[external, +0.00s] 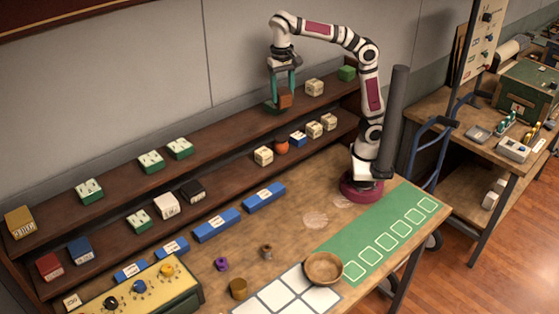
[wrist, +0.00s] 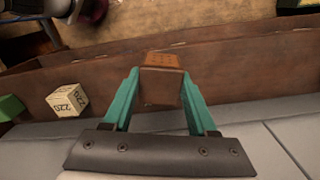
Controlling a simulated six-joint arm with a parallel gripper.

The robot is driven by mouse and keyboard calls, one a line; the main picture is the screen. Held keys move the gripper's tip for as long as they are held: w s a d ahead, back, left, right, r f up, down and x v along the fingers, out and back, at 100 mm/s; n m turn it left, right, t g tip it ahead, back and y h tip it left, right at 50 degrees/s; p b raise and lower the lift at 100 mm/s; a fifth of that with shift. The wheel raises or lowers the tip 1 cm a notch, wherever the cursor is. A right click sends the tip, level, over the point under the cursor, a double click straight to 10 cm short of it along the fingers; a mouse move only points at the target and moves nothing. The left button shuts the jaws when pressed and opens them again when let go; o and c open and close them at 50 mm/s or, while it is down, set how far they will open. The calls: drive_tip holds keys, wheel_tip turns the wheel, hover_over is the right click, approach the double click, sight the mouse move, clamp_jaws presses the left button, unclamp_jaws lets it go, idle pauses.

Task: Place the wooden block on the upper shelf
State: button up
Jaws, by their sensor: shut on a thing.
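The wooden block (external: 286,101) is a small brown cube at the upper shelf (external: 225,137), right of its middle. My gripper (external: 283,99) points down with teal fingers on both sides of the block. In the wrist view the block (wrist: 162,80) sits between the two fingertips (wrist: 161,88), and the gripper is shut on it. The brown shelf boards (wrist: 235,75) lie behind the block there. I cannot tell whether the block's underside touches the shelf board.
On the upper shelf, a cream cube (external: 314,87) and a green block (external: 346,73) stand to the right of my gripper. Several green-and-white blocks (external: 180,149) stand to the left. A grey wall rises behind.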

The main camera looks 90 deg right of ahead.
drive_tip(key=s+d+r+m, duration=0.2)
drive_tip(key=d+m, duration=0.3)
drive_tip(key=m, duration=0.2)
drive_tip(key=s+d+r+m, duration=0.2)
drive_tip(key=d+m, duration=0.3)
drive_tip(key=m, duration=0.2)
drive_tip(key=shift+m, duration=0.6)
drive_tip(key=f, duration=0.7)
drive_tip(key=shift+d+f, duration=0.2)
drive_tip(key=shift+f, duration=0.3)
drive_tip(key=shift+f, duration=0.1)
drive_tip(key=o, duration=1.4)
wheel_tip(320, 180, up, 8)
drive_tip(key=shift+f, duration=0.15)
